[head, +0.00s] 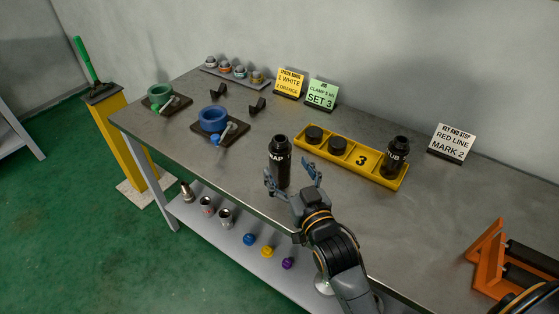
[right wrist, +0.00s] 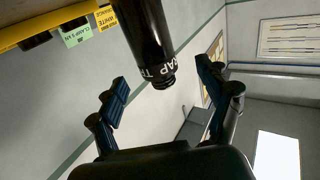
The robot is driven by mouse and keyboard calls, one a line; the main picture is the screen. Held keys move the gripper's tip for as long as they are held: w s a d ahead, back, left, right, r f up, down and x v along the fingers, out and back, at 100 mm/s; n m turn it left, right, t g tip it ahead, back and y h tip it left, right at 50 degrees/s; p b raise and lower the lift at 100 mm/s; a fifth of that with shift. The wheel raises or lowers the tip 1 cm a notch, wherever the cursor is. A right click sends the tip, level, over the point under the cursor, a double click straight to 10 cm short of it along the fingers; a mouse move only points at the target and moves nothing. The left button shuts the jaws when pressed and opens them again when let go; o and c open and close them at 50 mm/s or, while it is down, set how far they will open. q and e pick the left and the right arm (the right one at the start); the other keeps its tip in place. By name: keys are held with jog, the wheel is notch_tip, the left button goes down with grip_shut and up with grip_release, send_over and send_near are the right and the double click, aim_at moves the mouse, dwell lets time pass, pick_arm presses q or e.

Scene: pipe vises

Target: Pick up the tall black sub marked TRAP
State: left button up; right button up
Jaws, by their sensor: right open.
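The tall black sub (head: 279,160) with white lettering, partly readable as "AP", stands upright on the bench near its front edge. My right gripper (head: 290,174) is open at the lower part of the sub, one finger to each side of it in the head view. In the right wrist view the sub (right wrist: 143,35) hangs down from the top of the picture between the open fingers (right wrist: 164,80), with gaps on both sides. I cannot tell contact in the head view. My left gripper is not in view.
A yellow tray marked 3 (head: 361,160) behind holds black caps and another black sub (head: 396,157) marked "UB". Green (head: 161,94) and blue (head: 213,118) vises stand left. Signs line the back. An orange frame (head: 488,262) stands at right. Bench is clear around the tall sub.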

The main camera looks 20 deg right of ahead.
aim_at(284, 159)
jog(key=shift+w, duration=0.45)
jog(key=shift+w+d+r, duration=0.1)
jog(key=shift+w, duration=1.05)
jog(key=shift+w+p, duration=0.3)
jog(key=shift+w, duration=1.25)
jog(key=shift+c, duration=0.5)
jog(key=c, duration=1.4)
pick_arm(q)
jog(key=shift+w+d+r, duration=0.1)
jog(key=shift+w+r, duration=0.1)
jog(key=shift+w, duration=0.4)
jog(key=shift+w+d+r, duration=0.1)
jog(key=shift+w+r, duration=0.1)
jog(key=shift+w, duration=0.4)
pick_arm(e)
grip_shut()
